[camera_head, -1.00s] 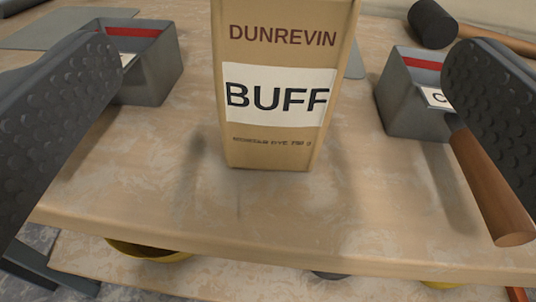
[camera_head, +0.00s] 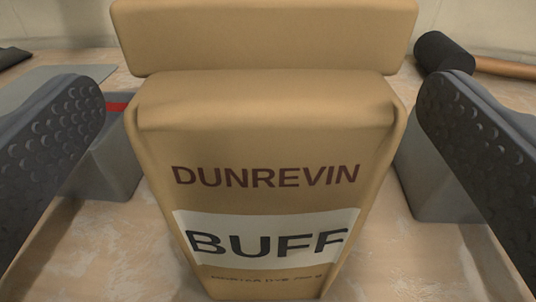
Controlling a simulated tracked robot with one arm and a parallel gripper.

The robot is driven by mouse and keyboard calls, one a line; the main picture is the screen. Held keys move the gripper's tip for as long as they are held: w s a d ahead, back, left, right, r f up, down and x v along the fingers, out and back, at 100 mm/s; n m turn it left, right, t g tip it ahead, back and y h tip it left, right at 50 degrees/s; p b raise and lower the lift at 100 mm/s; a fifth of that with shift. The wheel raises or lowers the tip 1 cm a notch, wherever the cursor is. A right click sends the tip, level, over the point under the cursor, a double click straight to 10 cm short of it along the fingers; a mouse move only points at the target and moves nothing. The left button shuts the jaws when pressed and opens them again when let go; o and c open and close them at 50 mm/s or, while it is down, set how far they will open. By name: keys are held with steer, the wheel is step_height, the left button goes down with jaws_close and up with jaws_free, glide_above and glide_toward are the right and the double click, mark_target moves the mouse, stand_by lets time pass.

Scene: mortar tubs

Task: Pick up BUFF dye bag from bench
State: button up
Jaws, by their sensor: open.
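The BUFF dye bag (camera_head: 264,150) stands upright on the bench (camera_head: 90,262) in the middle of the view. It is a tan bag with a folded top, the word DUNREVIN and a white BUFF label. My gripper (camera_head: 262,112) is open, with one dark dimpled finger to the left of the bag and one to the right. Gaps show between the bag and both fingers. The bag's bottom edge lies at the lower edge of the picture.
A grey tub with a red band (camera_head: 118,165) stands behind the left finger, and another grey tub (camera_head: 425,190) is partly behind the right finger. A black-headed mallet (camera_head: 442,54) lies at the back right. A flat grey sheet (camera_head: 60,78) lies at the back left.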

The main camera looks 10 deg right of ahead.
mark_target(266, 40)
steer(key=shift+w+d+b, duration=0.2)
steer(key=shift+w, duration=0.95)
steer(key=shift+w+d+b, duration=0.2)
steer(key=shift+w, duration=0.9)
steer(key=c, duration=2.1)
steer(key=shift+o, duration=0.2)
steer(key=shift+r, duration=0.15)
